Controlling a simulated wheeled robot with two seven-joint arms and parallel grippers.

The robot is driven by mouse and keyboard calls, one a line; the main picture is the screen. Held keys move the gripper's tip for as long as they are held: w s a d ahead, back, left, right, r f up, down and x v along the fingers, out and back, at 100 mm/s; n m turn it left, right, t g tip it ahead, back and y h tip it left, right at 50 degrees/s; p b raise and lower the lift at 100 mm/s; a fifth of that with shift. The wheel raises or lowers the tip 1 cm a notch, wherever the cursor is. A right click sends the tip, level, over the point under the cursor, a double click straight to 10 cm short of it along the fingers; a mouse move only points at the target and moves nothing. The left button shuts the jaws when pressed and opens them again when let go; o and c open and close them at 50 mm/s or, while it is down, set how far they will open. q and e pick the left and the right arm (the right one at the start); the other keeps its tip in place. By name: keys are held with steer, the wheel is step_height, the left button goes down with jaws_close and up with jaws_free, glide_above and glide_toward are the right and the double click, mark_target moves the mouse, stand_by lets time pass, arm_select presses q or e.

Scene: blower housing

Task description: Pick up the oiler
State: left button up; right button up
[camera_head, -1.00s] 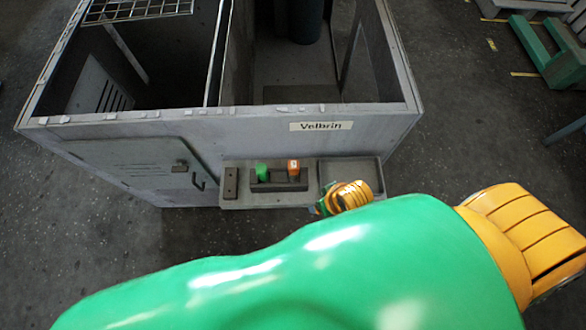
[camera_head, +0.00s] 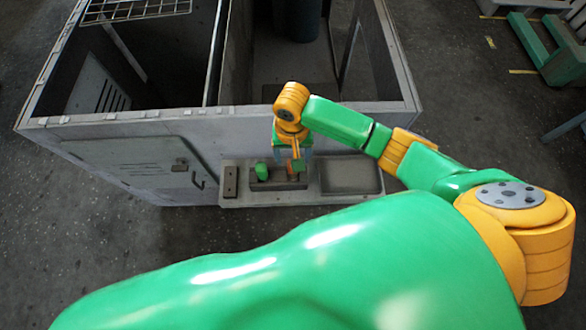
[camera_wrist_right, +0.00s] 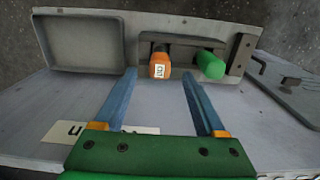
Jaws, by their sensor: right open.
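Two small handheld items sit in a dark holder on the ledge of the grey housing; I cannot tell by shape which is the oiler. The orange item with a white label (camera_wrist_right: 160,66) is on the left of the wrist view, and the green item (camera_wrist_right: 211,66) is beside it; the green one also shows in the head view (camera_head: 262,171). My right gripper (camera_wrist_right: 159,75) is open, its two blue fingers reaching toward the orange item, one on each side of it in the picture. Contact cannot be told. In the head view, my right gripper (camera_head: 293,156) partly hides the orange item. My left gripper is not in view.
The dark holder (camera_head: 279,185) stands on the ledge, next to an empty shallow tray (camera_head: 350,178). A door with a handle (camera_head: 198,181) is to the left. A green frame (camera_head: 545,50) stands far right.

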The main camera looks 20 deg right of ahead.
step_height(320, 180, down, 5)
steer(key=shift+s+f+b, duration=0.1)
steer(key=shift+f+b, duration=0.05)
steer(key=shift+b, duration=0.2)
jaws_close()
step_height(320, 180, up, 10)
steer(key=shift+r+p, duration=0.1)
steer(key=shift+p, duration=0.9)
